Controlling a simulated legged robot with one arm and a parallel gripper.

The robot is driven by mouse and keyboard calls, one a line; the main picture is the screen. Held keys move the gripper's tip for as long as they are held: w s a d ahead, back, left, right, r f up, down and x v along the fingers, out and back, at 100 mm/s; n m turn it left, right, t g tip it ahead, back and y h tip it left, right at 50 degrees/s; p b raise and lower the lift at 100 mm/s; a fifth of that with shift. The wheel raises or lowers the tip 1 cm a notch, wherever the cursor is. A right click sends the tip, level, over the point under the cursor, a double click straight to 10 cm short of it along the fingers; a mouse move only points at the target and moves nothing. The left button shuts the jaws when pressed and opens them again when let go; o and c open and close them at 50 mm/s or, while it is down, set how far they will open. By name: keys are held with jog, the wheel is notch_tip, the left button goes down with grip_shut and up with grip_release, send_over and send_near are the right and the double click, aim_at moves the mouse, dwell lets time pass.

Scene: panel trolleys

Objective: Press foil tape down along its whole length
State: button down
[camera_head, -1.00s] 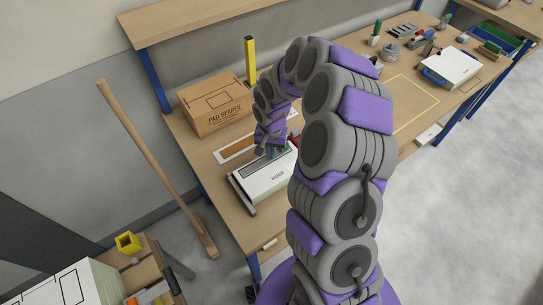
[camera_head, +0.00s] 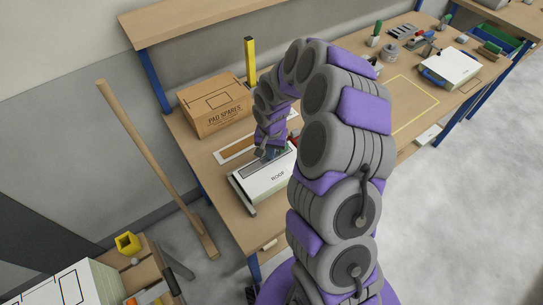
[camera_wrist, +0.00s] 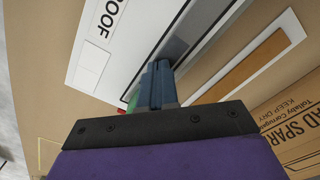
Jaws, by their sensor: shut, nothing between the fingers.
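The white panel marked "ROOF" (camera_head: 268,184) lies on the bench, and it also shows in the wrist view (camera_wrist: 118,40). A grey strip that looks like the foil tape (camera_wrist: 196,28) runs along the panel, beside a black outline. My gripper (camera_wrist: 160,66) is shut and empty, its blue-grey fingertips at the near end of the visible strip. I cannot tell whether they touch it. The strip beyond the fingers is hidden by my gripper. In the head view my gripper (camera_head: 268,153) is over the panel's far part.
A cardboard "PAD SPARES" box (camera_head: 214,105) stands behind the panel. A flat tan strip on white backing (camera_head: 237,149) lies between them. A yellow post (camera_head: 250,60) stands at the back. A small green item (camera_wrist: 132,101) shows beside my fingers. Bench space inside the yellow outline (camera_head: 412,104) is clear.

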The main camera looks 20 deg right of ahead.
aim_at(260, 164)
dwell(0.4)
jog(key=shift+r+p, duration=0.5)
jog(key=shift+r, duration=1)
jog(key=shift+s+a+r+p, duration=0.1)
jog(key=shift+s+a+r, duration=0.1)
jog(key=shift+a+r, duration=0.4)
jog(key=shift+s+a+r+p, duration=0.15)
jog(key=shift+s+a+r, duration=0.2)
jog(key=shift+a, duration=0.5)
jog(key=shift+s+a+r+p, duration=0.1)
jog(key=shift+a+r, duration=0.45)
jog(key=shift+a, duration=0.15)
jog(key=shift+f, duration=0.2)
jog(key=shift+f+b, duration=0.8)
jog(key=shift+f, duration=2.05)
